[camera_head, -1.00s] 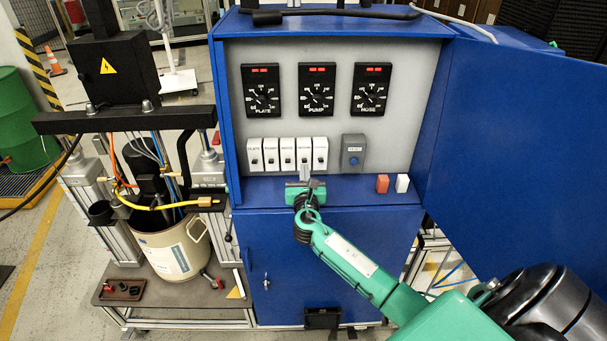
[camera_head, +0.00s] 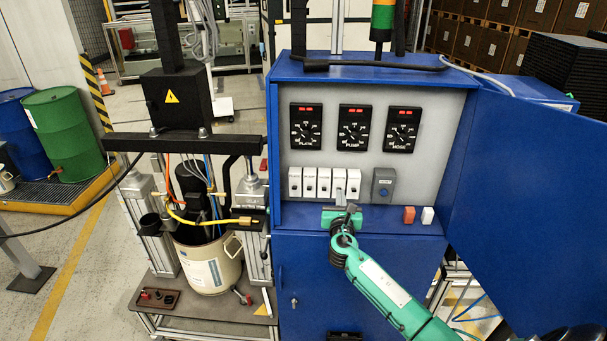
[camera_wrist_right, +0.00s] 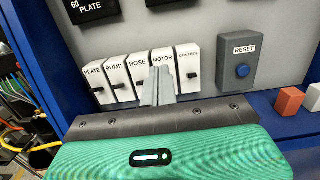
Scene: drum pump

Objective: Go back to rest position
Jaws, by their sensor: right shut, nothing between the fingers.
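My right gripper (camera_head: 347,205) is shut and empty in front of the blue control cabinet (camera_head: 320,235). In the right wrist view its closed fingers (camera_wrist_right: 157,88) overlap the lower part of the white MOTOR switch (camera_wrist_right: 161,62); I cannot tell whether they touch it. The PLATE (camera_wrist_right: 96,80), PUMP (camera_wrist_right: 117,76) and HOSE (camera_wrist_right: 138,70) switches stand to its left, and the CONTROL switch (camera_wrist_right: 187,62) to its right. The grey RESET box (camera_wrist_right: 238,60) with its blue button is farther right. My left gripper does not show.
The open cabinet door (camera_head: 535,190) fills the right side. A red block (camera_head: 409,215) and a white block (camera_head: 428,216) sit on the cabinet ledge. The drum pump stand with its beige drum (camera_head: 210,265) is at left, and green (camera_head: 65,130) and blue drums (camera_head: 20,130) stand beyond.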

